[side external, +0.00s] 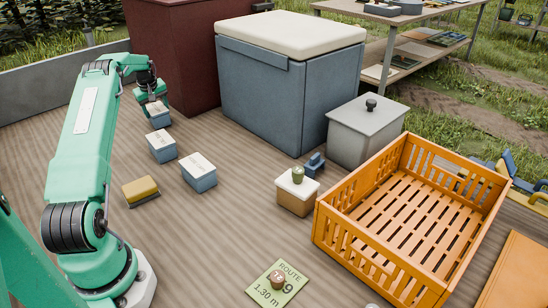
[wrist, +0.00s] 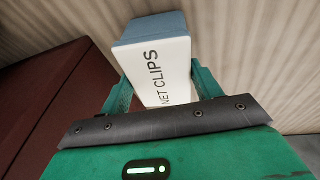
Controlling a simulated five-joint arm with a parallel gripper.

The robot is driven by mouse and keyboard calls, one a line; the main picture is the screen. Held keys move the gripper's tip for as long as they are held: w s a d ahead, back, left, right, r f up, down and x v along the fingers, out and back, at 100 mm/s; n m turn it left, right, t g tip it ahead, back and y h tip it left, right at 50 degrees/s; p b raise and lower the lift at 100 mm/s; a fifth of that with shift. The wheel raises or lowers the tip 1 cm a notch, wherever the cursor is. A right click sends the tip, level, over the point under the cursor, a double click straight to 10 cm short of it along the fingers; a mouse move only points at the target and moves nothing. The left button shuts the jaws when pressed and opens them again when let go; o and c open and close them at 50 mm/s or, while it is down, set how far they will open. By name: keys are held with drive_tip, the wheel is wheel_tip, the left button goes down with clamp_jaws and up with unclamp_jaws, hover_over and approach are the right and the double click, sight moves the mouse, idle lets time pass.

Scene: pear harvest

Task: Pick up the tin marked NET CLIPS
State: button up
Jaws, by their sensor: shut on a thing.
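The tin marked NET CLIPS (wrist: 158,65) has a white lid with dark letters and a blue-grey body. In the wrist view my gripper (wrist: 158,88) is shut on it, with one green finger on each side. In the side external view my gripper (side external: 153,104) is at the far left, over the same small tin (side external: 159,119). I cannot tell whether the tin touches the deck or is just above it. Two similar blue tins with white lids, a left one (side external: 162,148) and a right one (side external: 198,173), stand nearer; their labels are too small to read.
A dark red cabinet (side external: 180,60) stands close behind my gripper. A large blue cooler (side external: 262,95), a grey lidded box (side external: 366,133) and an orange crate (side external: 326,228) are to the right. A yellow sponge (side external: 141,188) lies in front.

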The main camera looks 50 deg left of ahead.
sight(156, 108)
wheel_tip(156, 108, up, 10)
idle(0.5)
idle(0.5)
